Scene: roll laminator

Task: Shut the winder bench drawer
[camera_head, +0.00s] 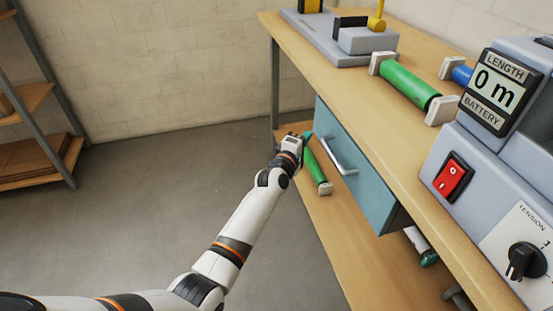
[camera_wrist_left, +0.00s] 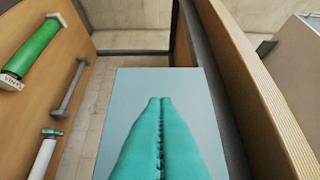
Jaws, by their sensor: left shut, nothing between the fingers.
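The winder bench drawer (camera_head: 350,165) has a blue-teal front with a pale bar handle (camera_head: 338,155). It sits under the wooden bench top, its front close to the bench's edge; how far it stands out is hard to tell. My left gripper (camera_head: 307,134) is by the far end of the drawer front, beyond the handle and not on it. In the left wrist view its teal fingers (camera_wrist_left: 160,125) are shut together with nothing between them. They overlap a light-blue panel (camera_wrist_left: 135,85), apparently the drawer; contact cannot be told. My right gripper is out of view.
A green roller (camera_head: 316,166) lies on the lower shelf (camera_head: 318,212) close below my left gripper. The bench top carries another green roller (camera_head: 408,84) and the grey machine (camera_head: 470,140). A shelf rack (camera_head: 45,100) stands at the left; floor (camera_head: 170,180) between is clear.

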